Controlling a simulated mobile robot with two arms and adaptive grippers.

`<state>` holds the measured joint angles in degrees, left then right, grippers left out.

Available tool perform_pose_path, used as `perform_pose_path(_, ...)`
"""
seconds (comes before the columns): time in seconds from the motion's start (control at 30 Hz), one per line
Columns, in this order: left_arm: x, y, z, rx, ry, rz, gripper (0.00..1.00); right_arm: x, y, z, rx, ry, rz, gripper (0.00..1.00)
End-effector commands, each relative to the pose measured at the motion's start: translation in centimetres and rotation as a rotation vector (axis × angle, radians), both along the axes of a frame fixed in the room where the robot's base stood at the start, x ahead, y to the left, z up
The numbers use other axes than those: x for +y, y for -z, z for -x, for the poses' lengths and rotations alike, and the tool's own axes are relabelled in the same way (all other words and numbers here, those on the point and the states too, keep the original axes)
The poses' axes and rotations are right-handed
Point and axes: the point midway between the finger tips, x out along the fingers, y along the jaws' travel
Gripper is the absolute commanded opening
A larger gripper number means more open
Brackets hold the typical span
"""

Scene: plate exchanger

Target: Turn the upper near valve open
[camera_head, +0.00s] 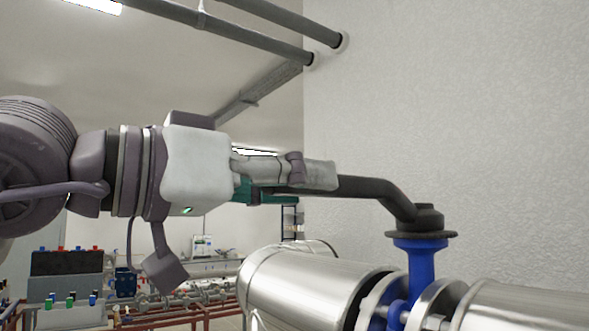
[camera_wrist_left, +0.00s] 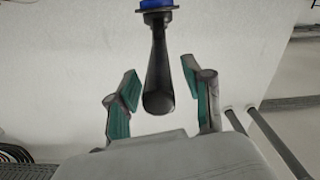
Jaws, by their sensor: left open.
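The valve has a black lever handle (camera_head: 375,188) on a blue stem (camera_head: 421,268), set between flanges on a silver pipe. The handle slopes up to the left from the stem, then runs level. My left gripper (camera_head: 325,178) is at the handle's free end. In the left wrist view the fingers of my left gripper (camera_wrist_left: 160,74) are open, one on each side of the handle (camera_wrist_left: 158,88), with gaps visible on both sides. The near finger hides the handle's end in the head view. My right gripper is not in view.
Thick silver pipes (camera_head: 300,285) run below the handle. A textured pale wall (camera_head: 480,110) stands behind the valve. Grey pipes (camera_head: 240,30) cross near the ceiling. Red pipework (camera_head: 175,318) and lab equipment stand at the lower left.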

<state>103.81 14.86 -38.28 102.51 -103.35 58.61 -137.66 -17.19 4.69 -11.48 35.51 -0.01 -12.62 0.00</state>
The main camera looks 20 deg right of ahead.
Motion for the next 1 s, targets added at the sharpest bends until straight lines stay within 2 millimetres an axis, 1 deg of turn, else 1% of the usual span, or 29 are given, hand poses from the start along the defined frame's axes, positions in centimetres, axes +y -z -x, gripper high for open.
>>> perform_pose_path(0.27, -0.13, 0.03, -0.06, 0.0, 0.0, 0.0, 0.51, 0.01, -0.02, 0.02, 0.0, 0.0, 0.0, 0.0)
perform_pose_path(0.5, -0.1, 0.02, -0.07, 0.0, 0.0, 0.001, 0.11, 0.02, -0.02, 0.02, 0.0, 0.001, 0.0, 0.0)
perform_pose_path(0.57, -0.1, 0.01, -0.07, 0.0, -0.001, 0.001, 0.01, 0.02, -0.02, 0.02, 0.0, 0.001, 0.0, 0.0)
perform_pose_path(0.87, -0.08, 0.01, -0.07, 0.0, -0.002, 0.001, 0.0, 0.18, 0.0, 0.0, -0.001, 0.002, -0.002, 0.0)
perform_pose_path(1.0, -0.05, 0.07, -0.03, -0.002, -0.017, 0.001, 0.0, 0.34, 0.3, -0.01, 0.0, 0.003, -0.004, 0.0)
